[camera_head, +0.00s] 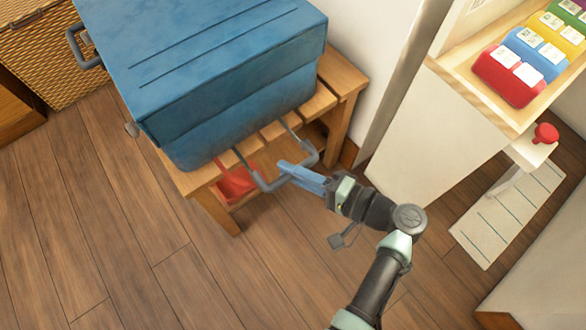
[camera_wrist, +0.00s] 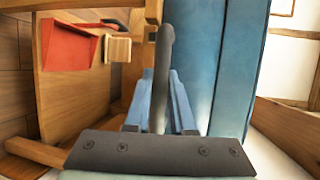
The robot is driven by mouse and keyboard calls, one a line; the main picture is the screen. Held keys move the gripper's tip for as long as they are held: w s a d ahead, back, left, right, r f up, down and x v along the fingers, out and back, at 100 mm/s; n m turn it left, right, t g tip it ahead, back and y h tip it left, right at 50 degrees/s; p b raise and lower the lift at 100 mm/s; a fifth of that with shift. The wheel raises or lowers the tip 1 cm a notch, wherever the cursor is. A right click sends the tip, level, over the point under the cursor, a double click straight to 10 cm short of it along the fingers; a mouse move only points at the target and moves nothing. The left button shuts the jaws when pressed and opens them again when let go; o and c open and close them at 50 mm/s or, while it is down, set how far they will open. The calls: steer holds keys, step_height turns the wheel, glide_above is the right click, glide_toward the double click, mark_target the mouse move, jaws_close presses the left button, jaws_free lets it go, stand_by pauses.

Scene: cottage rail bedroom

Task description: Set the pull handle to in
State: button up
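The pull handle (camera_head: 262,185) is a grey U-shaped bar under the blue chest, standing out from the slatted wooden bench. My gripper (camera_head: 283,168) is at its front bar, with its blue fingers reaching over the bar from the right. In the wrist view the dark handle bar (camera_wrist: 164,60) runs between the two fingers of my gripper (camera_wrist: 162,82), one on each side. Little or no gap shows beside the bar. Whether the fingers press on it is hidden.
The blue chest (camera_head: 225,65) sits on the wooden bench (camera_head: 345,80). A red object (camera_head: 236,184) lies below the slats. A pale cabinet (camera_head: 440,130) with coloured blocks and a red knob (camera_head: 545,133) stands at right. The wooden floor (camera_head: 110,240) at front left is clear.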

jaws_close()
stand_by(1.0)
